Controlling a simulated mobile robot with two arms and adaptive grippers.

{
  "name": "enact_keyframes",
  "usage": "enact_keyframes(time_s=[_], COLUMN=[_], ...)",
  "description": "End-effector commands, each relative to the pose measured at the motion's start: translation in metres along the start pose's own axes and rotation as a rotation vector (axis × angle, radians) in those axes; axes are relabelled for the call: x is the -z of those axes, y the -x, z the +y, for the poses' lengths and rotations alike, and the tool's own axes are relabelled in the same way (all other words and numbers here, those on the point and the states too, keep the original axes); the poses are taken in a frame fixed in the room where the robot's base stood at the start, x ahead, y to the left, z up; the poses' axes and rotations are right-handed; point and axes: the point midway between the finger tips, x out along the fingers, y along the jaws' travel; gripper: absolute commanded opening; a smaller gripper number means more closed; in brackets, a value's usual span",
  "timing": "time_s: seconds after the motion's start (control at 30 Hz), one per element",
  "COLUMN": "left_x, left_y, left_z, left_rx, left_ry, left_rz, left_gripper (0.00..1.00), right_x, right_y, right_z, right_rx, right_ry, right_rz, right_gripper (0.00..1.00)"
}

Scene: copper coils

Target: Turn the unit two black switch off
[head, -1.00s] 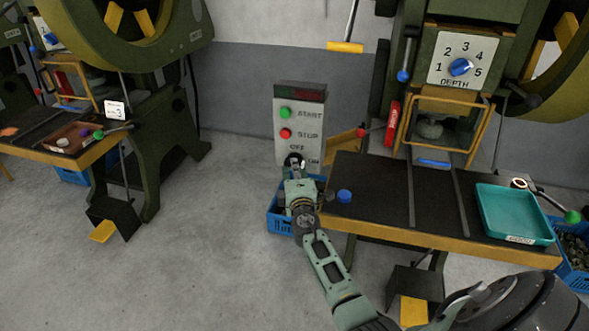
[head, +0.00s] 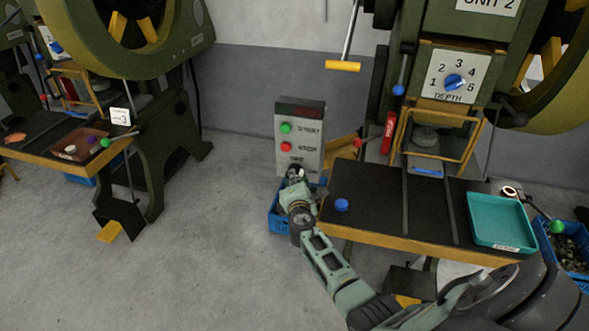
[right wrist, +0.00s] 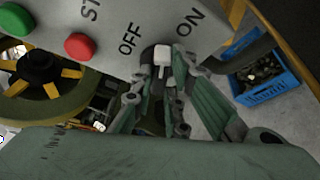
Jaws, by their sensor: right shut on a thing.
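The unit two control box (head: 312,150) is a pale panel with a green START button (head: 286,128) and a red STOP button (head: 286,147). My right gripper (right wrist: 163,70) is shut on the switch, one finger on each side. In the head view my right gripper (head: 296,178) is at the lower part of the box and mostly hides the switch. My left gripper is not in view.
The unit 2 press table (head: 375,195) is right of the box, with a blue cap (head: 341,204) and a teal tray (head: 503,220). A blue crate (head: 279,217) is below the box. Open floor (head: 215,240) lies to the left.

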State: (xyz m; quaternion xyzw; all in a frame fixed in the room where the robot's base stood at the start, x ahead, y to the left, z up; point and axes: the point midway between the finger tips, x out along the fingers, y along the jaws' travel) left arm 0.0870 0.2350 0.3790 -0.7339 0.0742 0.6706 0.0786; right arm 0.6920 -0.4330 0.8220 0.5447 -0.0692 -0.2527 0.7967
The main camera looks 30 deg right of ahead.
Motion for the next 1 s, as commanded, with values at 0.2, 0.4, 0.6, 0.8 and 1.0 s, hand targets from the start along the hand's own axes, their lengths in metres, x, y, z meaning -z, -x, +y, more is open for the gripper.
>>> enact_keyframes(time_s=[0.2,0.4,0.6,0.8,1.0], left_x=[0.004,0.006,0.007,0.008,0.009], left_y=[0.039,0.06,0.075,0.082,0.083], left_z=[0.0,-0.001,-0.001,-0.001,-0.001], left_rx=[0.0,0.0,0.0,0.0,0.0], left_ry=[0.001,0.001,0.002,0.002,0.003], left_rz=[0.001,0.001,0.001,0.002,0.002], left_gripper=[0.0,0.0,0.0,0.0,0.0], right_x=[-0.002,-0.001,0.001,0.003,0.005], right_y=[0.001,0.001,0.0,-0.001,-0.001], right_z=[0.008,0.008,0.008,0.008,0.007], right_rx=[0.081,0.154,0.227,0.297,0.357], right_ry=[0.193,0.368,0.543,0.714,0.86], right_rz=[0.001,0.002,0.001,0.001,0.001], right_gripper=[0.0,0.0,0.0,0.0,0.0])
